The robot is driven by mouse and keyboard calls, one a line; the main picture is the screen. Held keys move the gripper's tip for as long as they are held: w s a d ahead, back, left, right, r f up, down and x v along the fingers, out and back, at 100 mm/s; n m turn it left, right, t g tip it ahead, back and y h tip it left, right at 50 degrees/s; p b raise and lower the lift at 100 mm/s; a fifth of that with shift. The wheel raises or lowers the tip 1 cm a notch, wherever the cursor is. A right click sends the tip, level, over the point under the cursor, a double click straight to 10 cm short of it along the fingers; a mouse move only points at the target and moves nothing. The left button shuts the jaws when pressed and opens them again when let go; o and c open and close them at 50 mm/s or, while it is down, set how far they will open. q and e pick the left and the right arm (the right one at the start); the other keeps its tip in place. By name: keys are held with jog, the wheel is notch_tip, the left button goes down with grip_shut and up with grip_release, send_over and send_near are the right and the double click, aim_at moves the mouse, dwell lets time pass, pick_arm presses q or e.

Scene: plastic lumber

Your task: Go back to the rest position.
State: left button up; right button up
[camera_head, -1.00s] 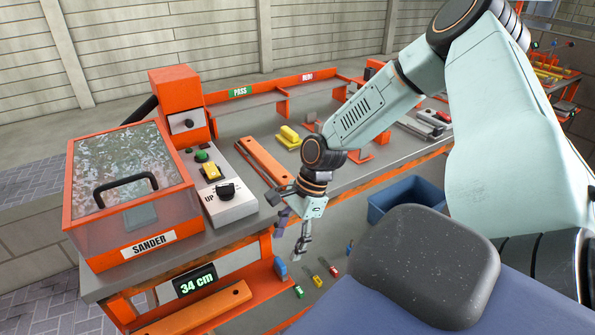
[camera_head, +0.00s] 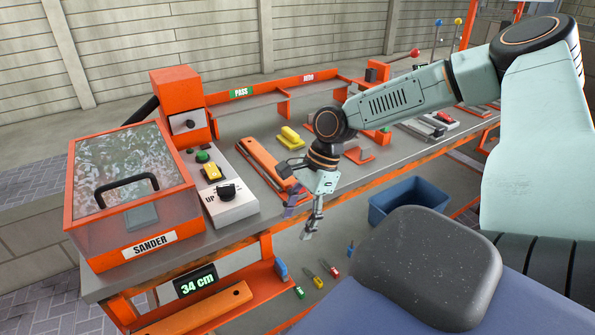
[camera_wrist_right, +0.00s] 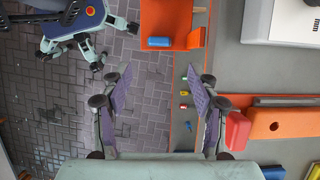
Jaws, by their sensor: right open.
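My right gripper (camera_head: 300,218) is open and empty. It hangs over the front edge of the workbench (camera_head: 374,174), with its fingers pointing down. In the right wrist view the two fingers (camera_wrist_right: 161,100) are spread apart with nothing between them, above the bench edge and the paved floor. My right arm comes in from the right in the head view. My left gripper does not show in the head view.
The sander (camera_head: 128,195) stands on the bench at the left, beside a control box (camera_head: 231,207). An orange plank (camera_head: 262,160) and a yellow block (camera_head: 291,137) lie on the bench. A blue bin (camera_head: 398,204) stands below at the right.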

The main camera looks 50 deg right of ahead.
dwell(0.3)
jog(key=w+a+r+n+t+y, duration=0.2)
jog(key=w+a+r+n+t, duration=0.25)
jog(key=w+a+n, duration=0.3)
jog(key=n+h+b, duration=0.2)
jog(key=n+h, duration=0.3)
jog(key=n, duration=0.4)
send_over(261, 295)
jog(key=s+a, duration=0.2)
jog(key=s, duration=0.1)
notch_tip(261, 295, down, 15)
jog(key=s+f+n+g, duration=0.1)
jog(key=s+f, duration=0.2)
jog(key=s, duration=0.3)
jog(key=s+a+f+n+g, duration=0.1)
jog(key=s+f+g, duration=0.1)
jog(key=s, duration=0.4)
jog(key=s+a+f+n+g+h+b, duration=0.1)
jog(key=s+f+n+g, duration=0.1)
jog(key=s+f, duration=0.2)
jog(key=s, duration=0.3)
jog(key=shift+f, duration=0.3)
jog(key=shift+s+g, duration=0.1)
jog(key=shift+g, duration=0.15)
